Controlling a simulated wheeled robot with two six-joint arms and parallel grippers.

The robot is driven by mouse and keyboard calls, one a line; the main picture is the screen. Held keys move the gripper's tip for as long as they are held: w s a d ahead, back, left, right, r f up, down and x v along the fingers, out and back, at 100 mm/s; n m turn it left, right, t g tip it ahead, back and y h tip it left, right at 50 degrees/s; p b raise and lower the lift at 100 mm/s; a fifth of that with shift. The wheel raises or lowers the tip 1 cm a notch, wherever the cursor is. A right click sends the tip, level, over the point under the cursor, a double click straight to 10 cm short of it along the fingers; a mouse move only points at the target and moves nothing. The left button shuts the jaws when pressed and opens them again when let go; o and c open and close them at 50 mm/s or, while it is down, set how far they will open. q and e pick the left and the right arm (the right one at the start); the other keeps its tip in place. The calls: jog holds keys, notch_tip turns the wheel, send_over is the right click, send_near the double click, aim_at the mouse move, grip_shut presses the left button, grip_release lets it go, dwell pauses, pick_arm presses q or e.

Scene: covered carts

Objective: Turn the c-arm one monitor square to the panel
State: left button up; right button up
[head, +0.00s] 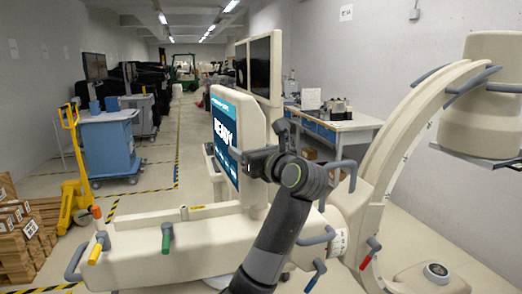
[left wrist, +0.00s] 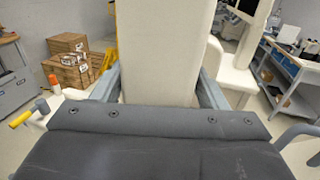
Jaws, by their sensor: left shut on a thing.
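The C-arm's cream monitor (head: 256,115) stands on its cream base (head: 190,243). Its blue screen (head: 225,138), reading "READY", faces left and is seen at a steep slant. My left gripper (head: 250,162) is at the right side of the monitor housing, shut on it. In the left wrist view the cream monitor housing (left wrist: 165,45) sits between the two grey fingers (left wrist: 160,90). I cannot tell for certain which part is the panel. My right gripper is out of view.
The large curved C-arm (head: 407,125) rises at the right, with blue-grey handles. Two dark screens (head: 260,65) stand behind the monitor. A yellow pallet jack (head: 73,180), a blue cart (head: 108,148) and boxes (head: 20,225) are at the left. Floor between them is clear.

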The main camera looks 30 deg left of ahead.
pick_arm(q)
jog(key=shift+s+a, duration=0.25)
dwell(0.4)
jog(key=o, duration=1)
jog(key=shift+o, duration=1)
jog(key=shift+s+a, duration=0.15)
jog(key=shift+a, duration=0.15)
jog(key=shift+s+a, duration=0.1)
jog(key=shift+a, duration=0.2)
jog(key=shift+d, duration=0.1)
